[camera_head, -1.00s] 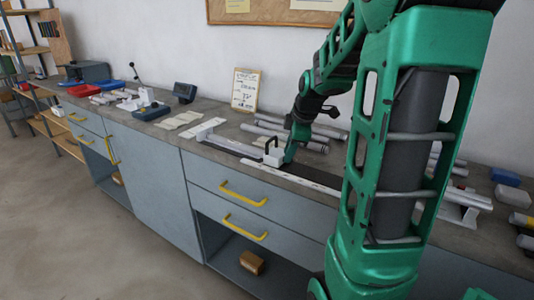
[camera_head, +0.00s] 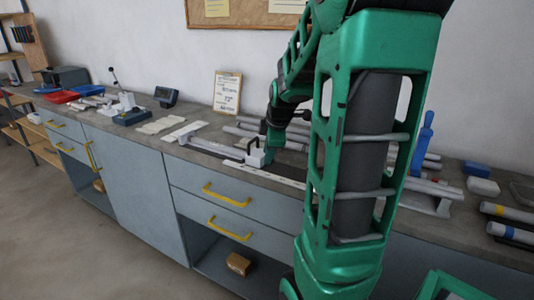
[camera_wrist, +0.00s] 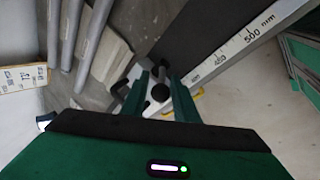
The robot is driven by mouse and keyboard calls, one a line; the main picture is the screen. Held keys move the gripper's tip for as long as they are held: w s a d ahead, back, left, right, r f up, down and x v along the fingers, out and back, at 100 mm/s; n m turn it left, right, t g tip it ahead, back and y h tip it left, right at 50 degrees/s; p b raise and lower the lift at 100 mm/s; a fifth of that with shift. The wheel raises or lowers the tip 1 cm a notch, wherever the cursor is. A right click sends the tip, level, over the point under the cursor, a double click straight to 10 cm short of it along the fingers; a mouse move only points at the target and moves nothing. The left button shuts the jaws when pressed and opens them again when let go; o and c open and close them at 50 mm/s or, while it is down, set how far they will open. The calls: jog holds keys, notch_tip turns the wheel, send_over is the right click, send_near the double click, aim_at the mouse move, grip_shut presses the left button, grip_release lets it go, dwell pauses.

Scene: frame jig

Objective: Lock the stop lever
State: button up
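The white stop block (camera_head: 257,157) sits on the dark rail at the front of the bench, with a black lever handle (camera_head: 250,143) standing up from it. In the head view my gripper (camera_head: 268,146) is low at the block's right side, partly hidden by its own wrist. In the wrist view the two green fingers of my gripper (camera_wrist: 160,84) stand on either side of a round black knob (camera_wrist: 160,92), apparently part of the lever. Whether the fingers touch the knob cannot be told. Part of the white block (camera_wrist: 136,76) shows beside the left finger.
A white scale strip (camera_wrist: 240,45) runs along the rail. Grey tubes (camera_head: 297,141) lie behind the block. A sign (camera_head: 227,91) leans on the wall. Red and blue trays (camera_head: 62,96) and a dark device (camera_head: 165,96) stand further left.

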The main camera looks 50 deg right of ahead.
jog(key=shift+s+d+r, duration=0.1)
jog(key=shift+s, duration=0.05)
jog(key=v, duration=1)
jog(key=shift+r, duration=0.25)
jog(key=shift+c, duration=0.7)
